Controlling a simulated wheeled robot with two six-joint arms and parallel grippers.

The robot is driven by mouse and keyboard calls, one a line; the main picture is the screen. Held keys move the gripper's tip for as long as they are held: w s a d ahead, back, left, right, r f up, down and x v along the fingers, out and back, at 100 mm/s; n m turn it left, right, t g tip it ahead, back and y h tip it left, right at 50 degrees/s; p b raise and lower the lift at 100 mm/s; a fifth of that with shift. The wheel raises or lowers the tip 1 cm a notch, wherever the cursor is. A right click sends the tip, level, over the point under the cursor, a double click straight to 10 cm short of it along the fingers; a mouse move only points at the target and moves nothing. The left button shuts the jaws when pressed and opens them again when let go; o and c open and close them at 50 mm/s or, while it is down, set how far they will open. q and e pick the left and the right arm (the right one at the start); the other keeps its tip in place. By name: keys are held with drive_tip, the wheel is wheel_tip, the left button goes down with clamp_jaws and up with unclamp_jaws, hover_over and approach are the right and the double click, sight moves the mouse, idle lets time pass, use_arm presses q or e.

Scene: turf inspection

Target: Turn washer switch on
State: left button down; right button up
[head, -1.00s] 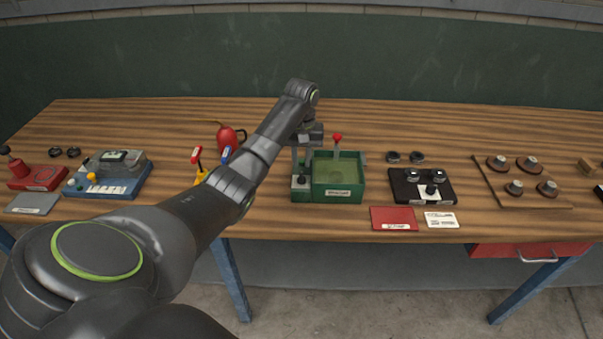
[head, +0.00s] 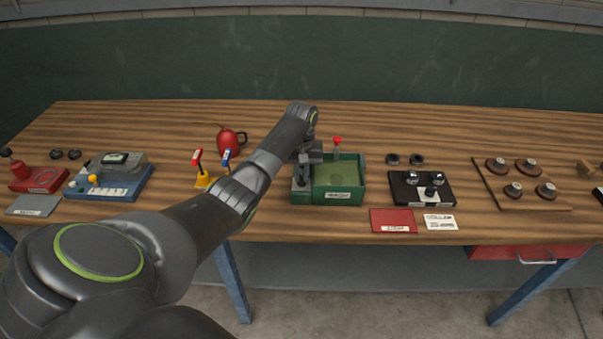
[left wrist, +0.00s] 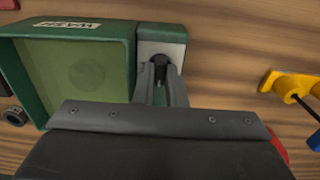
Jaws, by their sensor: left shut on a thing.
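The washer is an open green box (head: 356,191) with a label on its front, on the table's middle. The label also shows in the left wrist view (left wrist: 70,26), upside down, and reads WASH. The washer switch is a small black lever (left wrist: 161,60) on a light plate at the box's side. My left gripper (left wrist: 162,72) points down at it, its two fingers shut on the lever. In the head view my left gripper (head: 302,181) hides most of the switch. My right gripper is not in view.
A red-knobbed lever (head: 337,143) stands at the box's back. To the left are a yellow base with red and blue levers (head: 204,180), a red can (head: 229,141) and a blue device (head: 110,188). To the right are a black panel (head: 410,199) and a red card (head: 393,220).

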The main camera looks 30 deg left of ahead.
use_arm(q)
drive_tip(key=shift+r, duration=0.1)
drive_tip(key=m+p, duration=0.3)
drive_tip(key=shift+r, duration=0.15)
drive_tip(key=m+p, duration=0.2)
drive_tip(key=m, duration=0.2)
drive_tip(key=shift+m, duration=0.3)
drive_tip(key=m+p, duration=0.1)
drive_tip(key=m, duration=0.3)
drive_tip(key=shift+m+p, duration=0.3)
drive_tip(key=m, duration=0.5)
drive_tip(key=shift+p, duration=0.3)
drive_tip(key=shift+w+m, duration=0.1)
drive_tip(key=shift+m, duration=0.3)
drive_tip(key=c, duration=1.8)
unclamp_jaws()
drive_tip(key=shift+f, duration=0.2)
drive_tip(key=shift+o, duration=0.2)
